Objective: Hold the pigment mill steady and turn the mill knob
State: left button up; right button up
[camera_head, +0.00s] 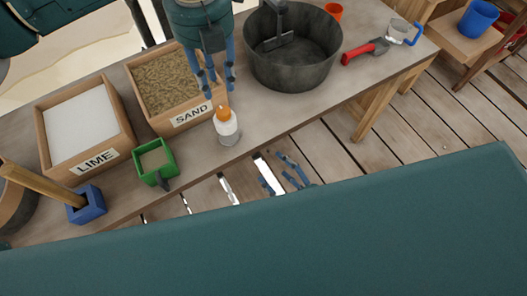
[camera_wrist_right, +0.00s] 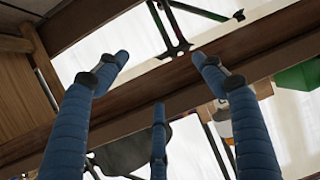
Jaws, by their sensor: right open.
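The pigment mill appears to be the small upright bottle-like piece with a pale body (camera_head: 228,127) and an orange knob (camera_head: 222,113) on top. It stands near the front edge of the table, by the sand box. My left gripper (camera_head: 215,88) points down just behind and above the mill, with its blue fingers spread; I see nothing between them. My right gripper (camera_head: 292,170) is low in front of the table edge, partly hidden by my teal body. In the right wrist view its fingers (camera_wrist_right: 158,75) are wide apart and empty, facing the table's underside and edge.
Table between mill and tub is clear.

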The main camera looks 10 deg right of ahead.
aim_at(237, 131)
jog(key=a+r+n+t+y, duration=0.1)
jog(key=a+r+t+y, duration=0.2)
jog(key=r, duration=1.1)
jog(key=shift+g, duration=0.6)
jog(key=x, duration=0.5)
jog(key=a+x, duration=0.1)
jog(key=x, duration=0.5)
jog(key=shift+a+r, duration=0.1)
jog(key=shift+a, duration=0.05)
